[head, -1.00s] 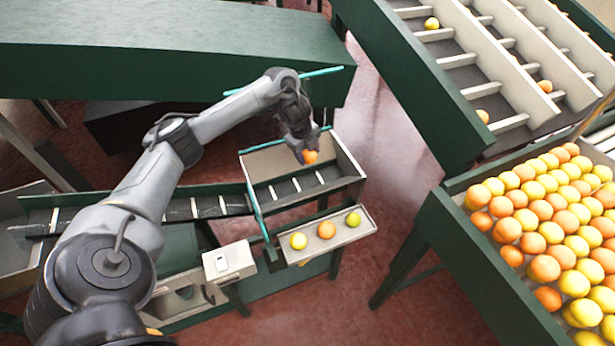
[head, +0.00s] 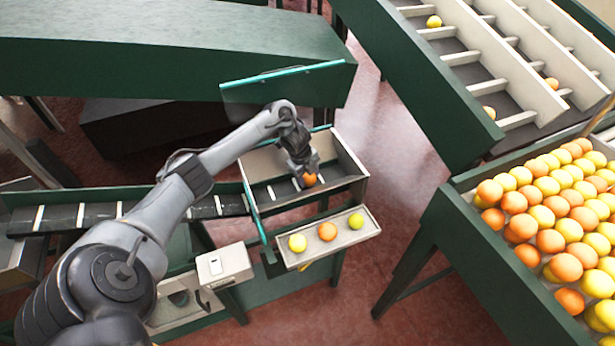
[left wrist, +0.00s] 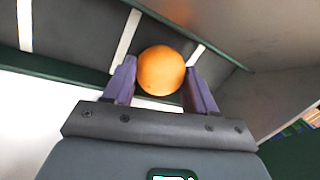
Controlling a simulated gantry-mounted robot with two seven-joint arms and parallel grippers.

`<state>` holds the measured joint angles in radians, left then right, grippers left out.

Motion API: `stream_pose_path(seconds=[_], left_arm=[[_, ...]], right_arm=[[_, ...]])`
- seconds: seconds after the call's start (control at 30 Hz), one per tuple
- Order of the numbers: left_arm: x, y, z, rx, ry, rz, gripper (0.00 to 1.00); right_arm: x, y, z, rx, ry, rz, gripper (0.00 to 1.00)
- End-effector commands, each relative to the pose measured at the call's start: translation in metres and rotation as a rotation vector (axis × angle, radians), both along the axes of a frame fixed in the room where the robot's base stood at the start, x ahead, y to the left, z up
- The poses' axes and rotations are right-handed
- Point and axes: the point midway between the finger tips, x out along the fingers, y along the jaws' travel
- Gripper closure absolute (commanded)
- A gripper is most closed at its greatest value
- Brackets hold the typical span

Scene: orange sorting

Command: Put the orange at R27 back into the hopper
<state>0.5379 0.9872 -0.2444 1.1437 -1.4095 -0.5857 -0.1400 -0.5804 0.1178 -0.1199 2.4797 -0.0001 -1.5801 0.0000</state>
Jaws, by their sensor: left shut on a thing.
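My left gripper (head: 306,176) is shut on an orange (head: 310,180) inside the cream-walled hopper (head: 349,160) at the end of the conveyor. In the left wrist view the orange (left wrist: 161,71) sits between the two purple fingers of the left gripper (left wrist: 160,80). Behind it are the dark belt and white cleats of the hopper floor. I cannot tell whether the orange touches the belt. My right gripper is not in view.
A small tray (head: 313,254) in front of the hopper holds two yellow-green fruits and one orange fruit. A white box (head: 224,263) stands left of it. A bin of many fruits (head: 470,235) and sloping lanes (head: 440,95) stand at the right.

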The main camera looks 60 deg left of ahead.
Motion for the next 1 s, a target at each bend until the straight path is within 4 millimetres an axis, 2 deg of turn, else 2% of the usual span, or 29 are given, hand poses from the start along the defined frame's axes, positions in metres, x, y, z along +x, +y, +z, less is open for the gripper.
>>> stream_pose_path(seconds=[0.4, 0.43, 0.57, 0.87, 1.0], left_arm=[[0.0004, 0.0015, -0.0037, 0.001, -0.002, 0.001, 0.75], [0.0005, 0.0015, -0.003, 0.001, -0.002, 0.001, 0.39], [0.0004, 0.0014, -0.003, 0.001, -0.002, 0.001, 0.19], [0.0004, 0.0014, -0.0022, 0.001, -0.002, 0.001, 0.18], [-0.0005, 0.0014, 0.0056, 0.002, -0.002, -0.001, 0.18]], right_arm=[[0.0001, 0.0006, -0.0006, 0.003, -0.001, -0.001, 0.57], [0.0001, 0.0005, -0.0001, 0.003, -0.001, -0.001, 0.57], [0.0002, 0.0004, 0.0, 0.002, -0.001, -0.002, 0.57], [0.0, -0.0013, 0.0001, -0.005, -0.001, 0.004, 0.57], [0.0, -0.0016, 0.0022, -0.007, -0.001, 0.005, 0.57]])
